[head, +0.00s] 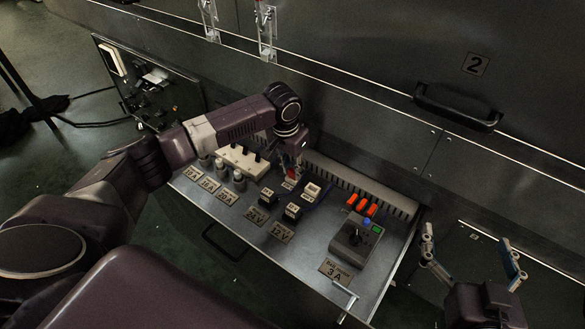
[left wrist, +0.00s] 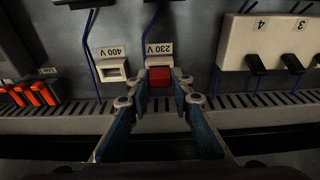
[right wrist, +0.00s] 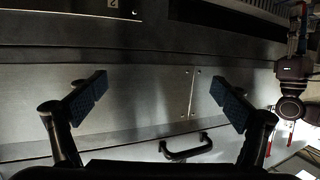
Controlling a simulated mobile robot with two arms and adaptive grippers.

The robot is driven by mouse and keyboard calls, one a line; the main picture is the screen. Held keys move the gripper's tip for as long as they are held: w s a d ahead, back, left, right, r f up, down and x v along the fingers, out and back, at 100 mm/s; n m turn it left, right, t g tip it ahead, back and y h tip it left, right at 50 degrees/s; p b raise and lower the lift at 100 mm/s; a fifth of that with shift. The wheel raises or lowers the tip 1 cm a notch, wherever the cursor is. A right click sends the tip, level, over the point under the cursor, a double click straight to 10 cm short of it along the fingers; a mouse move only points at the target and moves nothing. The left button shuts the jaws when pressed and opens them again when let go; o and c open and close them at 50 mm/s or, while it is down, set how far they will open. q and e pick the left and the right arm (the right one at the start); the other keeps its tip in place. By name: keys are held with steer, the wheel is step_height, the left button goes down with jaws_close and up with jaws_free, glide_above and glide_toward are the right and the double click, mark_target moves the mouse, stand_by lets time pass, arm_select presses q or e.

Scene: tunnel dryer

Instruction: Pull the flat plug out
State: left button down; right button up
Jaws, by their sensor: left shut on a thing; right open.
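A red flat plug (left wrist: 160,77) sits at the lower edge of the pale socket labelled 230 V (left wrist: 158,60) in the left wrist view. Whether its pins are still inside the socket cannot be told. My left gripper (left wrist: 160,88) is shut on the plug, with one finger on each side. In the head view the red plug (head: 292,173) shows just below my left gripper (head: 293,163), over the back of the panel. My right gripper (head: 469,252) is open and empty, to the right of the panel. Its spread fingers show in the right wrist view (right wrist: 158,95).
A pale 400 V socket (left wrist: 110,70) stands beside the 230 V one. A slotted duct (head: 345,178) runs behind. A grey control box (head: 352,248) and orange switches (head: 360,204) stand to the right.

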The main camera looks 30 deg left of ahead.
steer(key=shift+s+d+f+g+h+p, duration=0.15)
steer(key=shift+s+f+g, duration=0.2)
steer(key=shift+f, duration=0.3)
steer(key=shift+s+d+f+g+h+p, duration=0.1)
steer(key=shift+s+d+f+g, duration=0.15)
steer(key=shift+f, duration=0.4)
steer(key=shift+s+d+f+g+h+p, duration=0.15)
steer(key=shift+s+f+g, duration=0.2)
steer(key=shift+f, duration=0.3)
stand_by(1.6)
steer(key=shift+s+d+f+g+h+p, duration=0.3)
steer(key=shift+s+f+g, duration=0.45)
steer(key=shift+f, duration=0.3)
steer(key=shift+s+d+f+g+h+p, duration=0.15)
steer(key=shift+s+d+f+g, duration=0.2)
steer(key=shift+s+f+g, duration=0.55)
stand_by(2.5)
